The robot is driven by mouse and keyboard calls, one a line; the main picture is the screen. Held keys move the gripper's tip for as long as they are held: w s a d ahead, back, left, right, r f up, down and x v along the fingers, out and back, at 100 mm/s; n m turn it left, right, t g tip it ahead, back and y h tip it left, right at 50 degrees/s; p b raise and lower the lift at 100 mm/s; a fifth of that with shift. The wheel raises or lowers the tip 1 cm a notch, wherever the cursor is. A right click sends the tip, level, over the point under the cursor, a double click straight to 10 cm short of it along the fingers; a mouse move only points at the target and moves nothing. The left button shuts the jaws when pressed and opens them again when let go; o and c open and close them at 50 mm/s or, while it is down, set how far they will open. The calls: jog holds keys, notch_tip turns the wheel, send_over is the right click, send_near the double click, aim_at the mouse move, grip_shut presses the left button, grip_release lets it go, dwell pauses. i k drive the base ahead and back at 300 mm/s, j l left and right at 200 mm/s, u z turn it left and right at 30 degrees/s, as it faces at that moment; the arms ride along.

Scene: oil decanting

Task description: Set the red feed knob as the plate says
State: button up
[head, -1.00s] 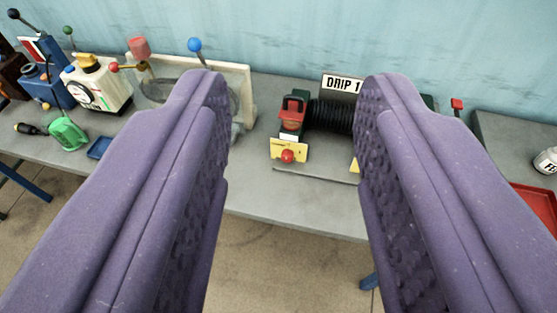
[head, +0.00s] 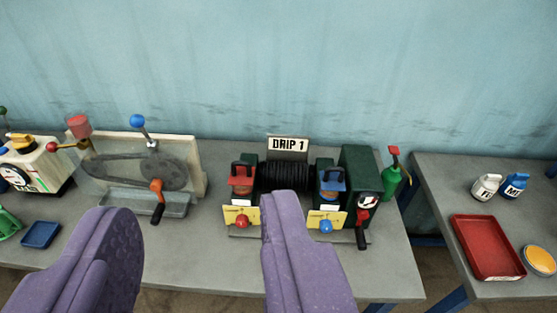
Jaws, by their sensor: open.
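The red feed knob (head: 242,222) is a small red ball on the front of a yellow plate (head: 232,214), under a red-topped oiler (head: 242,180) on the left of the machine. The white plate (head: 288,144) behind the machine reads "DRIP 1". A blue knob (head: 326,227) sits on a second yellow plate (head: 341,217) under a blue-topped oiler (head: 331,182). My gripper (head: 190,208) is open and empty, its purple fingers in the foreground. Its right finger stands just right of the red knob in the picture, apart from it. Small print on the yellow plates is unreadable.
A belt-and-pulley rig with an orange-and-black crank (head: 157,201) stands left of the machine. A black-handled crank (head: 362,232) and green oil can (head: 392,178) are at its right. A red tray (head: 487,247) lies on the right table. Bare bench lies front right.

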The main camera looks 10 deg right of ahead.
aim_at(241, 220)
jog(key=i+l, duration=0.15)
jog(key=l, duration=0.2)
jog(key=i+l+u, duration=0.15)
jog(key=l, duration=0.25)
jog(key=i+l, duration=0.1)
jog(key=l, duration=0.25)
jog(key=i+l+u, duration=0.1)
jog(key=l, duration=0.3)
